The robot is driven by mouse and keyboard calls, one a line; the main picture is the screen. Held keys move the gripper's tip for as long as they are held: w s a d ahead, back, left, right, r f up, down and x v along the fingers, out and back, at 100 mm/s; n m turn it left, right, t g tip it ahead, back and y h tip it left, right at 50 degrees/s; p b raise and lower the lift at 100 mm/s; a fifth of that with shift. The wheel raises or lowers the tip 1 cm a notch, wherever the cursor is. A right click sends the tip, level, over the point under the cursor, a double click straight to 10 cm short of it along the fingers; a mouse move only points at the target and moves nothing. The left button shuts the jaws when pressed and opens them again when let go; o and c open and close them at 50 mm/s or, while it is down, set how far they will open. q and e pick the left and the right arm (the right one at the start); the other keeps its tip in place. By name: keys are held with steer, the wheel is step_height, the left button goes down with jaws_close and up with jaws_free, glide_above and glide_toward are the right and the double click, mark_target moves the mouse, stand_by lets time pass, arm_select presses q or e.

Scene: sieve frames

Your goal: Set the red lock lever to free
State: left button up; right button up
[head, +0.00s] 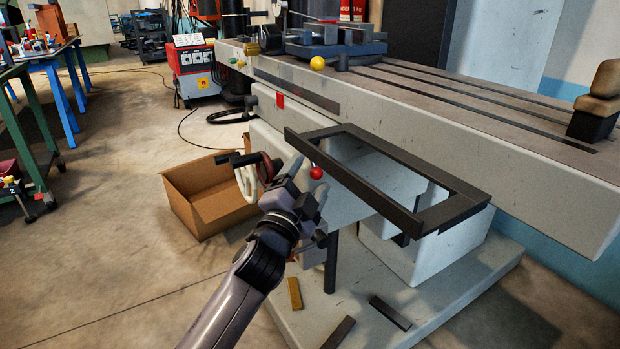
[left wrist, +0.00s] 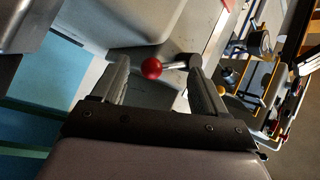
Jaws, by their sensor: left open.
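The red lock lever shows as a red ball knob (head: 316,173) beside the machine's side, below the dark rectangular frame. In the left wrist view its red knob (left wrist: 151,68) sits on a short silver shaft that runs right to a pivot beside the right finger. My left gripper (head: 308,181) is open at the lever, coming from the lower left. In the left wrist view the knob lies between the two spread fingers (left wrist: 158,84), near their tips. I cannot tell whether either finger touches the lever. The lever's markings cannot be read. My right gripper is not in view.
A dark rectangular frame (head: 440,222) juts out just right of my gripper. A cream handwheel (head: 243,183) and a black handle are close on its left. The grey machine table (head: 430,130) stands behind. A cardboard box (head: 190,200) and loose bars lie below.

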arm_select(q)
steer(key=shift+w+d+r, duration=0.15)
steer(key=shift+w+d, duration=0.05)
steer(key=shift+w, duration=0.4)
